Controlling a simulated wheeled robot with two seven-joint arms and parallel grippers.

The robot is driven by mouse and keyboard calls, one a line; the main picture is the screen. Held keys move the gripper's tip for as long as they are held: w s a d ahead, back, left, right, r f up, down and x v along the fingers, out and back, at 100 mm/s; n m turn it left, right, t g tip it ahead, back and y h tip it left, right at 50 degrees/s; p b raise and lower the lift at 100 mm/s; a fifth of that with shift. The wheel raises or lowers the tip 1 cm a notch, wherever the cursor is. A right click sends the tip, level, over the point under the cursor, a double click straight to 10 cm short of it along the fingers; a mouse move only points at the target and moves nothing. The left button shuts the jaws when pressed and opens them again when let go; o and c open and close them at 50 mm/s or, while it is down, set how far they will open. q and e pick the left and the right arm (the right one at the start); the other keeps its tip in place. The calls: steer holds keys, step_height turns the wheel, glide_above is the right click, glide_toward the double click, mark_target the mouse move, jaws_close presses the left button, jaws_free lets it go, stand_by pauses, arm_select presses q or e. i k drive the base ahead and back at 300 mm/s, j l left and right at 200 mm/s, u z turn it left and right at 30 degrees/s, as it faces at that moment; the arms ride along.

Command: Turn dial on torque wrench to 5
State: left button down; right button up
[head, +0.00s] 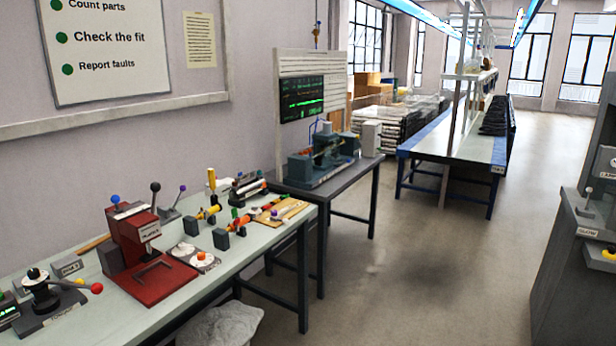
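No torque wrench with a numbered dial can be made out for sure at this distance. Neither of my grippers is in view.
The pale workbench (250,272) runs along the left wall. A dark table (345,174) with a machine stands beyond. Open floor (420,270) lies right, with a grey cabinet (570,270) at the edge.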

mark_target(33, 275)
steer(key=u, duration=1.45)
steer(key=i+l+u, duration=0.5)
steer(key=i+l, duration=1.05)
